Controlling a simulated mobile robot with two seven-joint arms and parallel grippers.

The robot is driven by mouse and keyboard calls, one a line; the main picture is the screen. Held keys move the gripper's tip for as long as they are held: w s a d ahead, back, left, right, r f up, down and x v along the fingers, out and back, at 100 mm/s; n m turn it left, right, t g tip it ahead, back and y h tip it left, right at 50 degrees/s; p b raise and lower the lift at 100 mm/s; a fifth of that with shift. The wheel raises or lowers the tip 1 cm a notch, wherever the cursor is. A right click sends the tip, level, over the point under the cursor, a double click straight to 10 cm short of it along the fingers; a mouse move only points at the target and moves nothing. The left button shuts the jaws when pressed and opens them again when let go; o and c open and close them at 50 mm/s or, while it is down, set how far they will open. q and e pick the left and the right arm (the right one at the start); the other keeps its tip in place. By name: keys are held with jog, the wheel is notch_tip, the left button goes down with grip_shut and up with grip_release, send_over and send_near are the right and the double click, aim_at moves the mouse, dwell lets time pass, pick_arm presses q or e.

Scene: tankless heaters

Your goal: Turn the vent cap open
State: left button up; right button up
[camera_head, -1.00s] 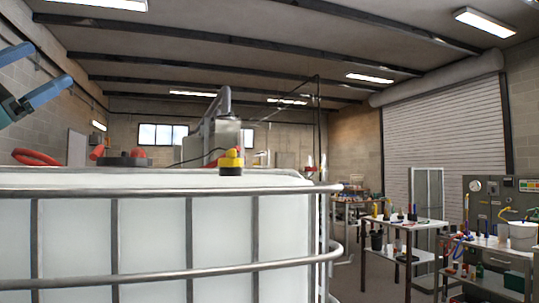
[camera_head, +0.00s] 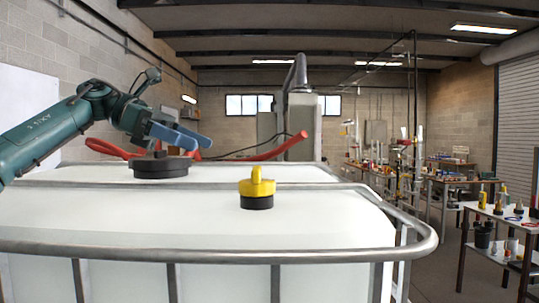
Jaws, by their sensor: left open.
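A yellow cap (camera_head: 257,187) with a raised grip stands on a black round base on top of the white tank (camera_head: 320,225). A wider black lid (camera_head: 160,169) lies on the tank top to its left, with a bit of red at its top, partly hidden by my gripper. I cannot tell for sure which of these is the vent cap. My left gripper (camera_head: 198,144), with blue fingers, is open and empty. In the picture it is just above the black lid and up and left of the yellow cap. My right gripper is out of view.
A metal rail (camera_head: 250,257) runs around the tank's upper edge. A red hose-like piece (camera_head: 265,152) stretches behind the caps. A grey machine (camera_head: 300,125) stands behind the tank. Workbenches with tools (camera_head: 505,222) are at the right. The tank top around the yellow cap is clear.

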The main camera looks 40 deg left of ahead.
aim_at(256, 168)
pick_arm(q)
jog(key=shift+s+d+f, duration=0.1)
jog(key=shift+s, duration=0.05)
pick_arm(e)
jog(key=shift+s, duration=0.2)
pick_arm(q)
jog(key=p+x, duration=0.1)
jog(key=x, duration=1)
jog(key=shift+d+p, duration=0.25)
jog(key=shift+p, duration=0.1)
jog(key=shift+w+d+f, duration=0.15)
jog(key=shift+w+d, duration=0.1)
jog(key=shift+w, duration=0.2)
jog(key=shift+w+d+f, duration=0.15)
jog(key=shift+w+d, duration=0.05)
jog(key=shift+d, duration=0.05)
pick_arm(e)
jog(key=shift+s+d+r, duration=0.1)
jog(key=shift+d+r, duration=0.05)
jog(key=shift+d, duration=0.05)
pick_arm(q)
jog(key=shift+c, duration=0.2)
jog(key=c, duration=0.9)
jog(key=shift+c, duration=0.2)
